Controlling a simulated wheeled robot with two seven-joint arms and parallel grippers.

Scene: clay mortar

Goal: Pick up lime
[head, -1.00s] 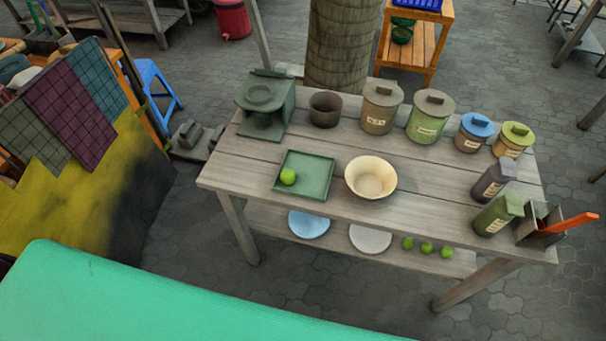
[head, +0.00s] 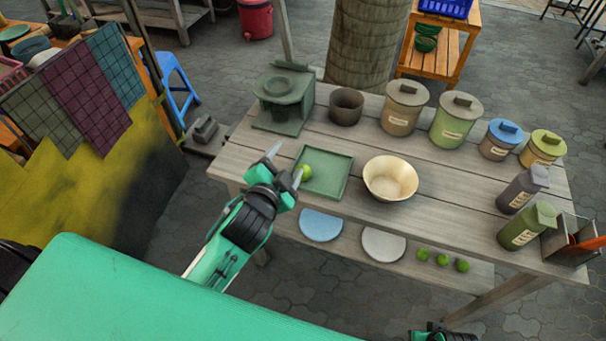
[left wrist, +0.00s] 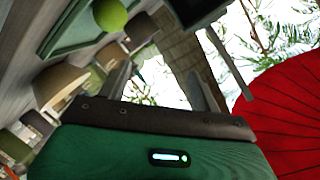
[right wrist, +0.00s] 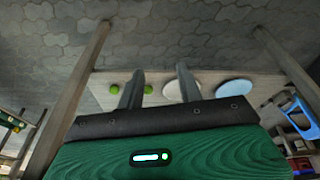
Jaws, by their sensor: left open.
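A green lime (head: 306,172) lies at the left side of a square green tray (head: 327,187) on the wooden table. The lime also shows at the top of the left wrist view (left wrist: 110,14). My left gripper (head: 286,164) is open and empty at the tray's left edge, beside the lime, one finger near it; I cannot tell whether they touch. Three more limes (head: 443,260) lie on the shelf below, and two show in the right wrist view (right wrist: 114,89). My right gripper (right wrist: 160,80) is open and empty; only a bit of that arm shows in the head view.
A cream bowl (head: 391,178) stands right of the tray. A dark green stove (head: 284,97) and a brown pot (head: 346,107) stand behind it. Lidded jars line the back and right. A blue plate (head: 321,225) and a white plate (head: 383,245) lie on the lower shelf.

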